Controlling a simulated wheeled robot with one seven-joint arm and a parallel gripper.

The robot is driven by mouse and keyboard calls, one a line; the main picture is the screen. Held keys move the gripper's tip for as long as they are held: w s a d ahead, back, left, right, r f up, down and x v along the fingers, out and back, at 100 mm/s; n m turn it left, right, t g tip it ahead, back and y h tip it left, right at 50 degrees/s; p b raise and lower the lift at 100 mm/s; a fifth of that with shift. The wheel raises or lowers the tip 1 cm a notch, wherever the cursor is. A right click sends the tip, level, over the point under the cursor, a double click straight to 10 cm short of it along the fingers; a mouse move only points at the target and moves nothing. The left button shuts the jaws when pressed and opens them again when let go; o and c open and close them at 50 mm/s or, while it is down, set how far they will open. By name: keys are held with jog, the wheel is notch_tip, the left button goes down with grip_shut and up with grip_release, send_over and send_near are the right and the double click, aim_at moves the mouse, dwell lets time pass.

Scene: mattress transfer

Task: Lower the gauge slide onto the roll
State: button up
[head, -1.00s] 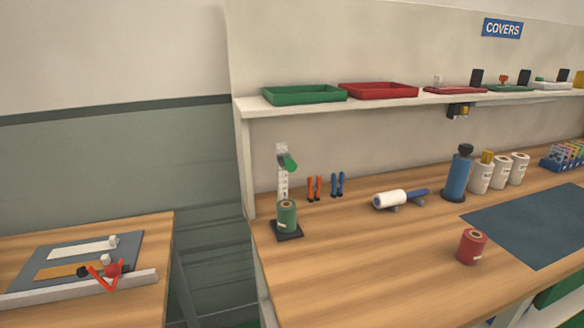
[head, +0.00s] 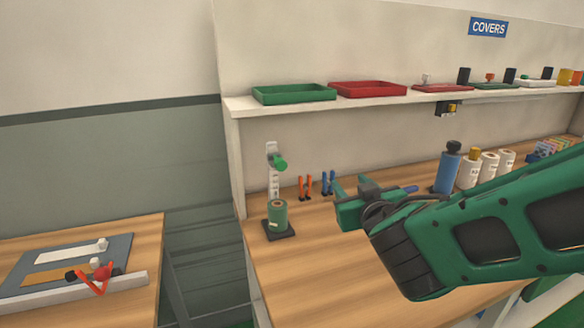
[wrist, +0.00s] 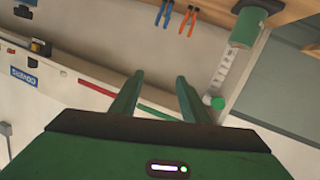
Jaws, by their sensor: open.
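The gauge is a white upright scale (head: 273,180) on a dark base (head: 280,235) near the bench's left end. Its green slide (head: 279,162) sits high on the scale, clearly above the green roll (head: 277,214) standing on the base. My gripper (head: 340,199) is open and empty, to the right of the gauge and apart from it. In the wrist view, which is upside down, the open fingers (wrist: 160,76) point toward the back wall. The slide's round green knob (wrist: 218,103) and the roll (wrist: 246,28) show to their right.
Orange pliers (head: 305,188) and blue pliers (head: 327,183) stand between the gauge and my gripper. A shelf with a green tray (head: 294,94) and a red tray (head: 367,89) runs above. A blue bottle (head: 447,168) stands farther right. My arm covers much of the bench.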

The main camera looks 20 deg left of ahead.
aim_at(282, 167)
jog(key=s+a+r+n+y, duration=0.2)
jog(key=s+a+n+y, duration=0.15)
jog(key=s+a, duration=0.55)
jog(key=shift+m+g+y, duration=0.35)
jog(key=shift+g+y, duration=0.05)
jog(key=shift+y, duration=0.05)
jog(key=x, duration=1.3)
jog(key=shift+w+a+f, duration=0.15)
jog(key=shift+a, duration=0.05)
